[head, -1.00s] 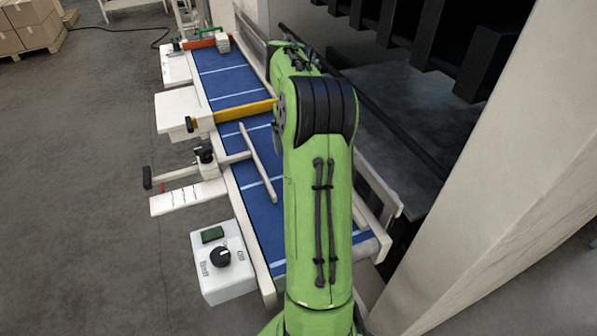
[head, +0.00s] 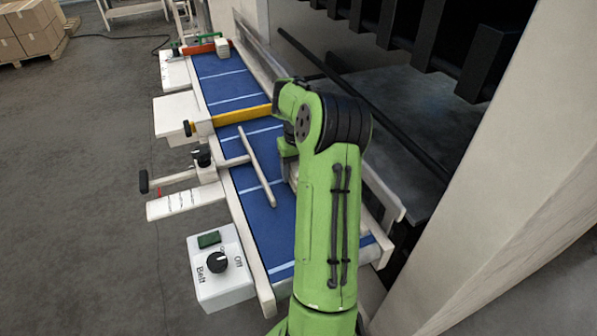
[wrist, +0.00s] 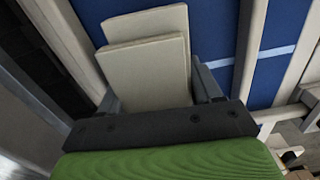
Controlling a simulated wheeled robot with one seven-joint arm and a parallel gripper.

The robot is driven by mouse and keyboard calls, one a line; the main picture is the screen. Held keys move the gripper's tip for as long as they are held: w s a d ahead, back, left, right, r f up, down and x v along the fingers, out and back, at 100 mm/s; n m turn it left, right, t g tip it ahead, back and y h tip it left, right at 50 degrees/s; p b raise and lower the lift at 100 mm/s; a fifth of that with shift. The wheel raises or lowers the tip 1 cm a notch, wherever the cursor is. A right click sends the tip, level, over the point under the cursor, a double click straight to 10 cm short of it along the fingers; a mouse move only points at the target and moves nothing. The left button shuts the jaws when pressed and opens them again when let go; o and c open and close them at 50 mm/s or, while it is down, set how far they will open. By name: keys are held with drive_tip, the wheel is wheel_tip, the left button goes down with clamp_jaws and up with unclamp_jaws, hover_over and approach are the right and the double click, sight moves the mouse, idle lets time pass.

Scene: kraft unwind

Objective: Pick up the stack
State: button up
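A stack of pale beige flat pieces (wrist: 148,75) fills the middle of the wrist view, with one piece slightly offset behind another. My gripper (wrist: 152,85) has its dark fingers on either side of the stack. The fingers are wide apart, and a narrow gap seems to show on the right side. The stack partly hides the left finger. In the head view my gripper (head: 288,160) is low over the right side of the blue belt (head: 265,222), mostly behind my green arm. The stack there is hidden by the arm.
A yellow bar (head: 240,115) and a pale rod (head: 258,168) lie across or over the belt. A pale block (head: 222,48) sits at the far end near a red bar (head: 198,47). A control box (head: 220,268) stands front left. A metal rail edges the belt's right side.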

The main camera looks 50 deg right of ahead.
sight(293, 164)
drive_tip(key=c, duration=0.4)
wheel_tip(293, 164, up, 10)
drive_tip(key=shift+f+p, duration=0.1)
drive_tip(key=shift+p, duration=1.15)
drive_tip(key=shift+n+p, duration=0.4)
drive_tip(key=shift+n, duration=0.2)
drive_tip(key=n+p, duration=0.1)
drive_tip(key=n, duration=0.1)
drive_tip(key=n+p, duration=0.1)
drive_tip(key=f+n+p, duration=0.1)
drive_tip(key=n, duration=0.1)
drive_tip(key=shift+d+n, duration=0.25)
drive_tip(key=shift+n, duration=0.05)
drive_tip(key=n+p, duration=0.1)
drive_tip(key=n, duration=0.2)
drive_tip(key=f+n+p, duration=0.1)
drive_tip(key=n+p, duration=0.1)
drive_tip(key=a+f+n+p, duration=0.1)
drive_tip(key=n, duration=0.2)
drive_tip(key=shift+w+f+n, duration=0.15)
drive_tip(key=shift+w+n, duration=0.1)
drive_tip(key=shift+n, duration=0.05)
drive_tip(key=n, duration=0.1)
drive_tip(key=a+f+n+p, duration=0.1)
drive_tip(key=shift+n, duration=0.4)
drive_tip(key=shift+f+n, duration=0.3)
drive_tip(key=shift+f, duration=0.05)
drive_tip(key=shift+f+b, duration=1.65)
drive_tip(key=shift+f, duration=0.65)
